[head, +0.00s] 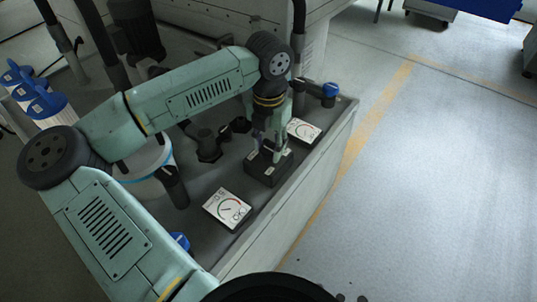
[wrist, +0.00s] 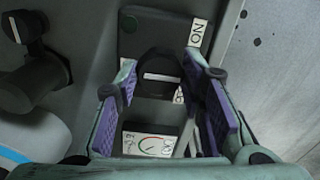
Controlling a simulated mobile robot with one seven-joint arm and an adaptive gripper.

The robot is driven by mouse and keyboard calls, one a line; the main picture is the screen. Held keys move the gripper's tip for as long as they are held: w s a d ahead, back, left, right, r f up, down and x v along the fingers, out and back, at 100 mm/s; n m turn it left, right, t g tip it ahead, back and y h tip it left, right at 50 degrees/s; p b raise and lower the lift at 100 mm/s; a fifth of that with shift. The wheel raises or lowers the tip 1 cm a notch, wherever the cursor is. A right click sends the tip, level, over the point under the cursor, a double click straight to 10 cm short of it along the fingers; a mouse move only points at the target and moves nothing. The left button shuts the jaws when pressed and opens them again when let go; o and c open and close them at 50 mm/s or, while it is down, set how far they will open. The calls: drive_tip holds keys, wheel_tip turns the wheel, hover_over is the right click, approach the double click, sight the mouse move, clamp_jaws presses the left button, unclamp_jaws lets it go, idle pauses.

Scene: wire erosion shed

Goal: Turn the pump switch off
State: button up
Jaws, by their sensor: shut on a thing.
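The pump switch is a dark box (head: 262,170) on the grey top of a bench or cabinet. In the wrist view its black knob (wrist: 160,66) has a white stripe, lying roughly across the picture. A second label below right is mostly hidden by a finger. My gripper (head: 266,150) is down at the box. In the wrist view its purple-padded fingers (wrist: 160,88) are on either side of the knob, shut on it.
A dial gauge (head: 228,208) is near the box, and another (head: 304,131) is beyond it. Blue-handled valves (head: 330,90) (head: 180,242) stand at both ends. A white round container (head: 150,160) and dark pipe fittings (head: 208,146) stand left. The floor (head: 430,190) at right is clear.

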sight(269, 148)
drive_tip(key=m+b, duration=0.3)
drive_tip(key=shift+f+m, duration=0.2)
drive_tip(key=shift+m, duration=0.1)
drive_tip(key=shift+r+m+b, duration=0.15)
drive_tip(key=shift+m+b, duration=0.5)
drive_tip(key=shift+m, duration=0.45)
drive_tip(key=shift+d, duration=0.1)
drive_tip(key=o, duration=1.1)
drive_tip(key=shift+o, duration=0.2)
wheel_tip(269, 148, up, 12)
drive_tip(key=shift+r, duration=0.15)
